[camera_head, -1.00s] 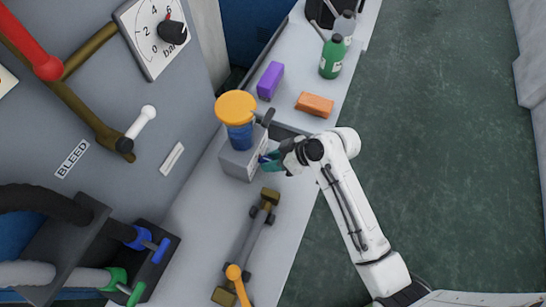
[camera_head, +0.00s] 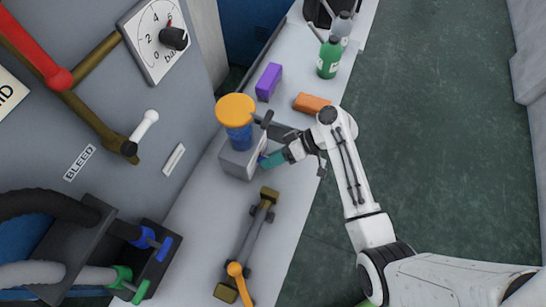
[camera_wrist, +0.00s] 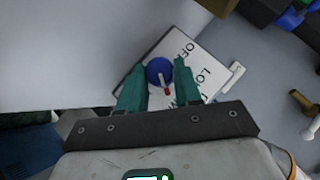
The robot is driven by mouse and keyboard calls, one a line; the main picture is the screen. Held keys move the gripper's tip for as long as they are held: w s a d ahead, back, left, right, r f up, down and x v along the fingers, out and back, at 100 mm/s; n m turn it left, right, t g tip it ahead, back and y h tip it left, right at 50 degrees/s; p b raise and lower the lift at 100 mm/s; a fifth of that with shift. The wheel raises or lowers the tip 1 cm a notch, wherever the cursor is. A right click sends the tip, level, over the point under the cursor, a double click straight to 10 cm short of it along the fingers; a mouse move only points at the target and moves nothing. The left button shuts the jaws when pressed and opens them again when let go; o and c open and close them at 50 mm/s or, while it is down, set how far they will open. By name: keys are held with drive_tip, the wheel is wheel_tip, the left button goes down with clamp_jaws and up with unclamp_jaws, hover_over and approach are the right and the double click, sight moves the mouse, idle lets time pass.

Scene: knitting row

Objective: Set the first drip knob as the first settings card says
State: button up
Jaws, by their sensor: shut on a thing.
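The drip knob is a round blue knob (camera_wrist: 159,70) on a white dial plate (camera_wrist: 208,55) in the wrist view. Its pale pointer with a red part points toward the lower right of the picture. The plate reads "OFF" and "LO..."; a further word is partly hidden by a finger. My gripper (camera_wrist: 160,78) has one teal finger on each side of the knob and is shut on it. In the head view my gripper (camera_head: 270,159) is at the right face of a grey box (camera_head: 236,162) bearing a blue jar with an orange-yellow lid (camera_head: 236,107). I cannot make out a settings card.
A purple block (camera_head: 268,81), an orange block (camera_head: 312,103) and a green bottle (camera_head: 329,58) stand farther along the bench. A brass pipe fitting (camera_head: 256,230) with an orange lever lies nearer. A gauge (camera_head: 158,38) and a white lever (camera_head: 147,124) are on the left panel. The floor at right is clear.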

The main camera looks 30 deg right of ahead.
idle(0.3)
drive_tip(key=o, duration=1)
drive_tip(key=shift+o, duration=0.2)
drive_tip(key=v, duration=1)
drive_tip(key=shift+s+d+r, duration=0.15)
drive_tip(key=shift+s+d, duration=0.05)
drive_tip(key=shift+d, duration=0.15)
drive_tip(key=s+f+h, duration=0.1)
drive_tip(key=s, duration=0.2)
drive_tip(key=s+a+f+m+g+h, duration=0.1)
drive_tip(key=s+f+h, duration=0.1)
drive_tip(key=s, duration=0.1)
drive_tip(key=s+a+f+g+h, duration=0.1)
drive_tip(key=s+f, duration=0.1)
drive_tip(key=s, duration=0.1)
drive_tip(key=shift+m, duration=0.4)
drive_tip(key=s+r+m+g+h, duration=0.1)
drive_tip(key=s+r+m+h, duration=0.1)
drive_tip(key=s+h, duration=0.4)
drive_tip(key=s+d+r, duration=0.1)
drive_tip(key=s, duration=0.4)
drive_tip(key=shift+r+h, duration=0.25)
drive_tip(key=shift+h, duration=0.15)
